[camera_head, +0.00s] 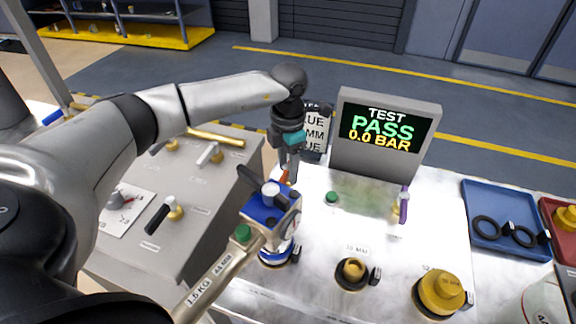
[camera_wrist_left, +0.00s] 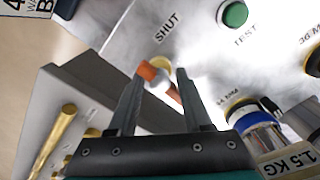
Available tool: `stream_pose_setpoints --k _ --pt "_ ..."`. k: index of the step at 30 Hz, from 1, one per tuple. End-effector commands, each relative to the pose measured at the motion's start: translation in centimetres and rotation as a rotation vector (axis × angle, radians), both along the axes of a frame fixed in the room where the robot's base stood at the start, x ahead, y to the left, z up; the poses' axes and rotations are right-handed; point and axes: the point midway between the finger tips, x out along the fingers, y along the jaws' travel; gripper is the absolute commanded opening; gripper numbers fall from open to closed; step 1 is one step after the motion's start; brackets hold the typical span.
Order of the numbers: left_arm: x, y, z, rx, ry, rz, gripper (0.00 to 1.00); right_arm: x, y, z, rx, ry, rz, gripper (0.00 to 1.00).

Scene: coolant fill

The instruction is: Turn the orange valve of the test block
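The orange valve shows as a small orange handle (camera_head: 284,177) on the bright metal worktop, partly hidden behind my left gripper. In the left wrist view the orange and white handle (camera_wrist_left: 158,76) sits by a brass stem, with the label SHUT close by. My left gripper (camera_head: 292,178) points down at it. In the wrist view its two fingers (camera_wrist_left: 160,78) are apart, one on either side of the handle. I cannot tell whether they touch it. The display (camera_head: 385,130) behind reads TEST PASS, 0.0 BAR. My right gripper is not in view.
A blue block (camera_head: 268,212) with a bar marked 1.5 KG stands close in front. A green button (camera_head: 331,197), a purple-handled valve (camera_head: 403,205) and brass fittings (camera_head: 442,290) are to the right. A grey panel with levers (camera_head: 190,210) is left. A blue tray (camera_head: 480,190) lies right.

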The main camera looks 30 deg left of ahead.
Motion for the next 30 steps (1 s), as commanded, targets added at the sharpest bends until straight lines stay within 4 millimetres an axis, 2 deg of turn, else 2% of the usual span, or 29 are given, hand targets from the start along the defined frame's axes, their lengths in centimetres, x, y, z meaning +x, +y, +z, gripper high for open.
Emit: stream_pose_setpoints --k 1,5,12,16,20,30 --pt "0.0 0.0 0.0 0.0 0.0 0.001 0.57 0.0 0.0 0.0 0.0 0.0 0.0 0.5" --pt "0.0 0.0 0.0 0.0 0.0 0.004 0.69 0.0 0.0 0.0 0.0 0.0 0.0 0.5" --pt "0.0 0.0 0.1 0.0 0.0 0.007 0.69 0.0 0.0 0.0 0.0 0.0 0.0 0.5" --pt "0.1 0.1 1.0 0.0 -0.002 0.007 0.69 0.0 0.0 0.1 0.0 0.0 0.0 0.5" --pt "0.1 0.1 3.3 0.0 -0.004 0.007 0.69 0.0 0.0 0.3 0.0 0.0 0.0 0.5" --pt "0.1 0.0 11.4 -0.001 -0.005 0.006 0.69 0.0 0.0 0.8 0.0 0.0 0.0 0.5"
